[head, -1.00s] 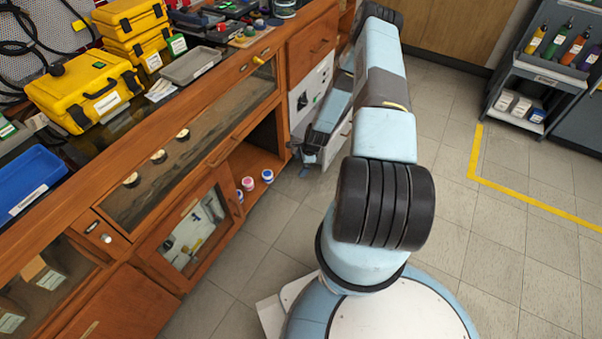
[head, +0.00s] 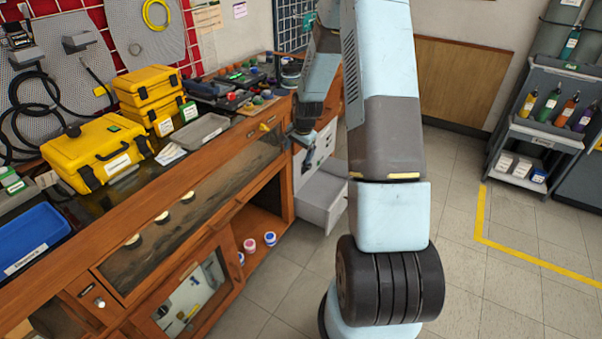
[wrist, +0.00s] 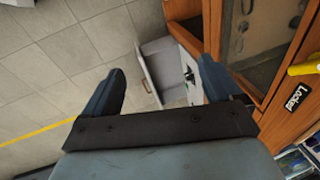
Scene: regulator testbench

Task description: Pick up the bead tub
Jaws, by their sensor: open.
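Several small white tubs with coloured lids stand in the open lower bay of the wooden bench in the head view: one with a pink lid (head: 249,245), one with a blue lid (head: 270,239), and another partly hidden. I cannot read their labels or tell which holds beads. My gripper (head: 304,143) is at the far end of the bench, in front of the white drawer unit, above and beyond these tubs. In the wrist view my gripper (wrist: 158,82) is open with nothing between its fingers. No tub shows clearly there.
A white drawer (head: 322,197) stands pulled out below my gripper; it also shows in the wrist view (wrist: 158,62). The bench top (head: 120,195) carries yellow cases (head: 97,152), a grey tray (head: 201,130) and a blue bin (head: 32,238).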

